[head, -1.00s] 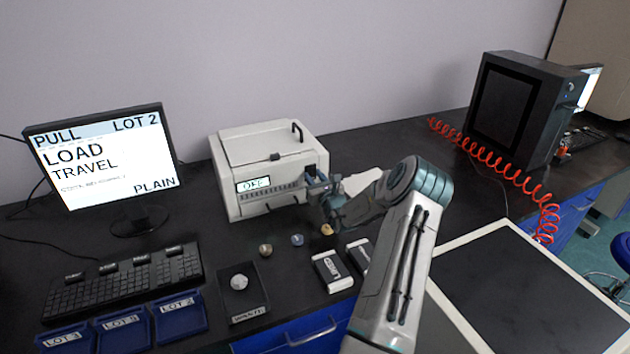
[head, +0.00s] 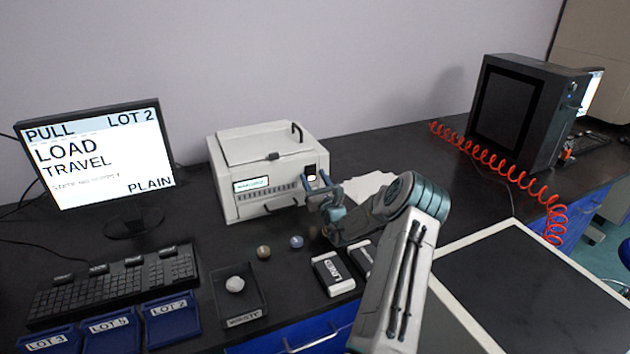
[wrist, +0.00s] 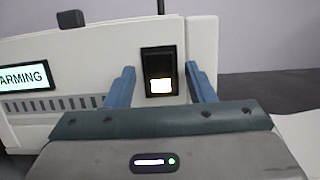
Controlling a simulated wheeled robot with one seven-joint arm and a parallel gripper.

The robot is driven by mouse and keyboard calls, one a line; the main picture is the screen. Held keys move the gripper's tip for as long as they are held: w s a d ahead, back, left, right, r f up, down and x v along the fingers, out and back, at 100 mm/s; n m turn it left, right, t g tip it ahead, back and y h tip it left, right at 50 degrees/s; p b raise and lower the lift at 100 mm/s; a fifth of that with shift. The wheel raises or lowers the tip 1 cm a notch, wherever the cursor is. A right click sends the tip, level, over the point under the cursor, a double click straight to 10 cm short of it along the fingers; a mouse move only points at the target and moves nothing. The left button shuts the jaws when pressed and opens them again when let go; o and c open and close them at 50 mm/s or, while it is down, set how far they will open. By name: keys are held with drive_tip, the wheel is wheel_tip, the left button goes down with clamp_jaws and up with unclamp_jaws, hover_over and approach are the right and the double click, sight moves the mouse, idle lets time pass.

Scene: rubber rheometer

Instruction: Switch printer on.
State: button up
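The white printer (head: 265,168) stands on the black bench by the wall. Its small front display (head: 251,184) is lit, and in the wrist view the display (wrist: 27,76) shows "ARMING" at its visible end. The black rocker switch (wrist: 159,72) at the right of the printer front glows pale yellow on its lower half. It also shows in the head view (head: 311,173). My gripper (wrist: 162,80) is open and empty in front of the switch, its two blue fingers on either side of it. I cannot tell whether they touch the panel.
A monitor (head: 97,155) and keyboard (head: 115,282) stand on the left. Small balls (head: 296,242), labelled blocks (head: 332,273) and a dark tray (head: 261,290) lie before the printer. A black machine (head: 525,112) with a red coiled hose (head: 490,165) stands at right.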

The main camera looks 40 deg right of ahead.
drive_tip(key=shift+r, duration=0.1)
drive_tip(key=r, duration=0.4)
drive_tip(key=shift+s+d+r, duration=0.15)
drive_tip(key=shift+s+d, duration=0.05)
drive_tip(key=shift+s, duration=0.05)
drive_tip(key=s+d+r+b, duration=0.1)
drive_tip(key=s+d+r, duration=0.4)
drive_tip(key=s, duration=0.5)
drive_tip(key=shift+r, duration=0.75)
